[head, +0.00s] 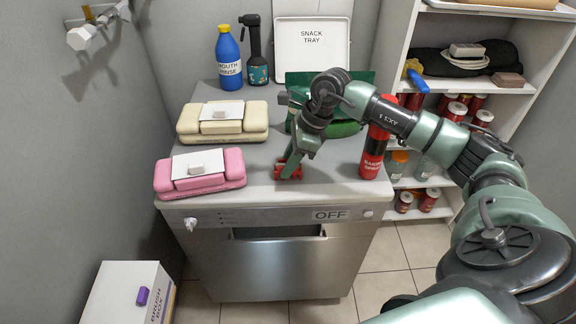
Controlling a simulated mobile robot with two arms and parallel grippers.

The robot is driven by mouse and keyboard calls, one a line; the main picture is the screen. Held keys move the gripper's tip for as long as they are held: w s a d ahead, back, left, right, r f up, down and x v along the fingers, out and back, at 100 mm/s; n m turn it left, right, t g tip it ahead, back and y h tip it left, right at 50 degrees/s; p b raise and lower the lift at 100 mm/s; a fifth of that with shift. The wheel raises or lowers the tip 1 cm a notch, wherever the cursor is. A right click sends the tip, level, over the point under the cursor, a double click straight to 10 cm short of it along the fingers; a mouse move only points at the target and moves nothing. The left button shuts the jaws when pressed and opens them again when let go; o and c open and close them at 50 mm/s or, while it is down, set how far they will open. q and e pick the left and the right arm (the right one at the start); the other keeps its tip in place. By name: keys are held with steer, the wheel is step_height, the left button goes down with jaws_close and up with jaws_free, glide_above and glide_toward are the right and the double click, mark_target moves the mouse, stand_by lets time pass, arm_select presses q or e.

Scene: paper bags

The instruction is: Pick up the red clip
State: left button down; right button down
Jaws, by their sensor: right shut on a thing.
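The red clip (282,171) is a small red piece near the front edge of the grey counter (262,197). My right gripper (290,168) points down at it and is shut on it, its fingers hiding part of the clip. The clip is at about counter height; I cannot tell whether it touches the surface. My left gripper does not show.
A pink case (200,173) and a cream case (223,121) lie left of the clip. A red spray can (373,152) stands close on the right. Behind are a blue bottle (229,58), a black spray bottle (256,52), a green container (345,129) and a snack tray (312,51).

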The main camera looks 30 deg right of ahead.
steer(key=shift+r, duration=0.1)
step_height(320, 180, up, 20)
steer(key=shift+b, duration=0.35)
stand_by(0.4)
